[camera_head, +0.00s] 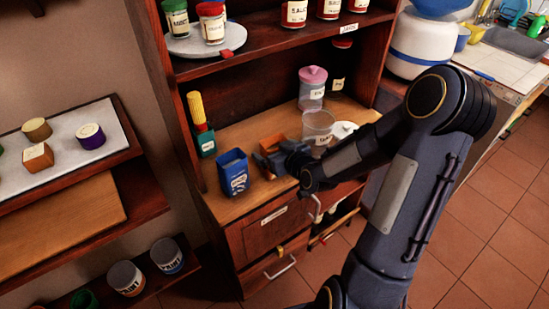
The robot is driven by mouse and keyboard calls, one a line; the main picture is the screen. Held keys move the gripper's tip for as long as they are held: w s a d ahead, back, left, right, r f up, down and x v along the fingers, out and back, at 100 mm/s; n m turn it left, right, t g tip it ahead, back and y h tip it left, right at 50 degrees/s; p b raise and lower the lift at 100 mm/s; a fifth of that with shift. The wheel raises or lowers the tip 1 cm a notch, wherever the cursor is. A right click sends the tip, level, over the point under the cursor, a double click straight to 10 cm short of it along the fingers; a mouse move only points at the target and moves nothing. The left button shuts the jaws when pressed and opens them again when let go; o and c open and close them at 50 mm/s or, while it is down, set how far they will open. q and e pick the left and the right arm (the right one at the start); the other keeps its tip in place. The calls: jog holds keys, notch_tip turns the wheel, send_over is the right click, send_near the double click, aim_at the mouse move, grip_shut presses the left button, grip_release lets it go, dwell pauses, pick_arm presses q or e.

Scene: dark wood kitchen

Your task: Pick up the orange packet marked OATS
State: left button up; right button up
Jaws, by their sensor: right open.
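An orange box-like packet (271,143) stands on the wooden counter of the cabinet, partly hidden behind my right gripper. No OATS mark can be read on it from here. My right gripper (263,163) is open, its fingers pointing left, at the near side of the orange packet. I cannot tell whether the fingers touch it or are around it. My left gripper is out of view.
A blue packet (233,173) stands just left of my right gripper. A green container with a yellow top (203,134) is behind it. A clear container (318,126) and a pink-lidded jar (312,88) stand to the right. A shelf (280,54) runs above the counter.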

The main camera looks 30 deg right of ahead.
aim_at(271, 139)
jog(key=shift+w+f, duration=0.1)
jog(key=shift+w, duration=0.15)
jog(key=c, duration=1.2)
jog(key=shift+r, duration=0.2)
jog(key=shift+r, duration=1.4)
jog(key=s+d+r+p, duration=0.2)
jog(key=s+r, duration=0.3)
jog(key=s, duration=0.1)
jog(key=s+d+r+p, duration=0.2)
jog(key=s+r+p, duration=0.1)
jog(key=s, duration=0.4)
jog(key=shift+d+r, duration=0.3)
jog(key=shift+r, duration=0.6)
